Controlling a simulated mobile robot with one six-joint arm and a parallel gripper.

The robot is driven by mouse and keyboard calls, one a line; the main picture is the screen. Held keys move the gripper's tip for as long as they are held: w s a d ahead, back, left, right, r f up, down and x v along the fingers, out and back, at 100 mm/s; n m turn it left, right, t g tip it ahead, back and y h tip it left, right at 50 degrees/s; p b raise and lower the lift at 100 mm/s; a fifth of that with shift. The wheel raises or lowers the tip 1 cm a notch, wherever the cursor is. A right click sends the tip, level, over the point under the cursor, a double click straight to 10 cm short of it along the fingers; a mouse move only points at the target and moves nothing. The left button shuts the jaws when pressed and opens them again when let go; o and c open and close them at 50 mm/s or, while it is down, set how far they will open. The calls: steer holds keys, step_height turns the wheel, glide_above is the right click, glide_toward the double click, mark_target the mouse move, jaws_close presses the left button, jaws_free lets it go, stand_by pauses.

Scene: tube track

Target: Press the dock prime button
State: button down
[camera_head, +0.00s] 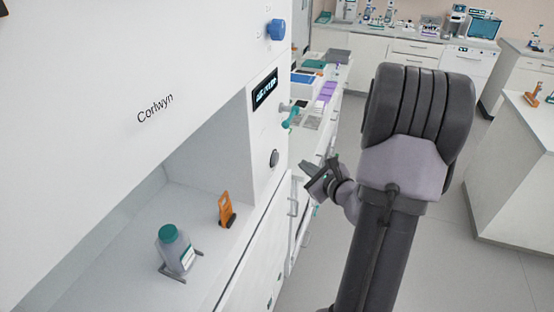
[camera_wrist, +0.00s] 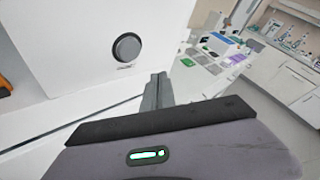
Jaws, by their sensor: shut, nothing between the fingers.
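A round dark grey button (camera_head: 274,158) sits on the narrow white front panel to the right of the open bay. It also shows in the wrist view (camera_wrist: 127,47), with a small unreadable label beneath it. My gripper (camera_head: 306,167) is shut and empty, a short way to the right of the button and apart from it. In the wrist view its fingertips (camera_wrist: 158,80) lie below and to the right of the button. Above the button on the same panel are a small dark display (camera_head: 265,89) and a teal lever (camera_head: 291,117).
The bay holds a grey bottle with a teal cap (camera_head: 174,249) in a holder and an orange stand (camera_head: 227,210). A blue knob (camera_head: 276,29) juts from the upper panel. Drawer handles (camera_head: 293,207) stick out below. Open floor (camera_head: 420,240) lies right of my arm.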

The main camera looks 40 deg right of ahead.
mark_target(275, 159)
steer(key=s+m+t, duration=0.1)
steer(key=m, duration=0.9)
steer(key=s+d+m+t+h, duration=0.1)
steer(key=m, duration=1)
steer(key=s+m+t, duration=0.1)
steer(key=m, duration=1)
steer(key=shift+s+d+f+t+h+p, duration=0.2)
steer(key=shift+d+f+t+h+p, duration=0.1)
steer(key=shift+d+t+h+p, duration=0.1)
steer(key=shift+a, duration=0.1)
steer(key=w+a, duration=0.4)
steer(key=w, duration=0.3)
steer(key=shift+w+p, duration=0.35)
steer(key=shift+w, duration=0.05)
